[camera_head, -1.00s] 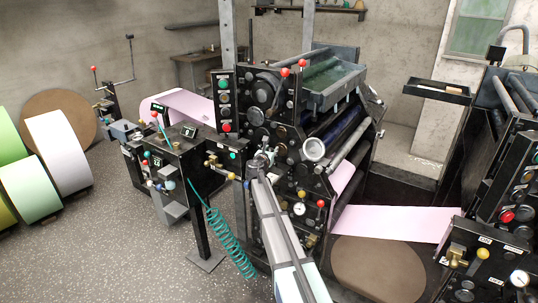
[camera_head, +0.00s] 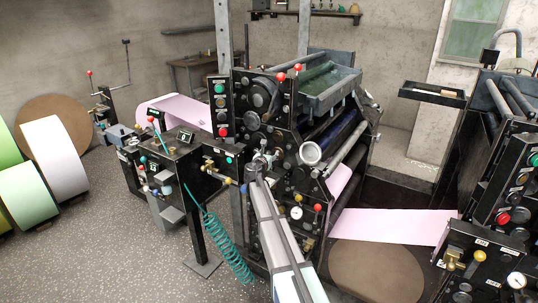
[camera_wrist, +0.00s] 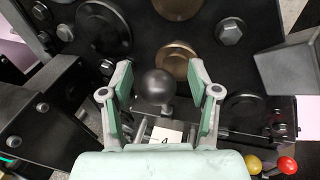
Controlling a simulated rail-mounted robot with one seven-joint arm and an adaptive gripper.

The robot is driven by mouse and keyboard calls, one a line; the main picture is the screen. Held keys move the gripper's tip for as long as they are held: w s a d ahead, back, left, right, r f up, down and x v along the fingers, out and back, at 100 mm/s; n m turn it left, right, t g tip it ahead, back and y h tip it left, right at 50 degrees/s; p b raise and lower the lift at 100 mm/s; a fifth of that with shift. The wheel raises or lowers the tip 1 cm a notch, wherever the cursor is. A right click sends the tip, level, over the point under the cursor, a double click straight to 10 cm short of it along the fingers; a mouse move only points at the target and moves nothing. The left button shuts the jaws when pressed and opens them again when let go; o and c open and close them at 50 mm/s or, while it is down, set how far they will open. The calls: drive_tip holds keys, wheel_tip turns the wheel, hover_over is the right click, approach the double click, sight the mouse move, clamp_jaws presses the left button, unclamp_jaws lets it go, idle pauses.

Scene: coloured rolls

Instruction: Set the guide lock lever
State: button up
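A dark round ball knob (camera_wrist: 157,87) on a short stem sits in the middle of the wrist view, above a white label marked 4 (camera_wrist: 166,137). It looks like the end of a lever, but I cannot read a name for it. My gripper (camera_wrist: 160,75) is open, with one green-padded finger on each side of the knob and a visible gap on both sides. The depth between fingertips and knob is unclear. In the head view my gripper (camera_head: 258,161) is at the front of the black press (camera_head: 282,205), and the knob is hard to make out there.
Red and yellow knobs (camera_head: 304,207) and a white gauge (camera_head: 296,213) sit low on the press. A black control stand (camera_head: 178,165) with a coiled teal hose (camera_head: 225,240) is at left. A pink web (camera_head: 395,226) runs right to another machine (camera_head: 500,200).

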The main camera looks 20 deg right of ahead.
drive_tip(key=v, duration=1.2)
idle(0.3)
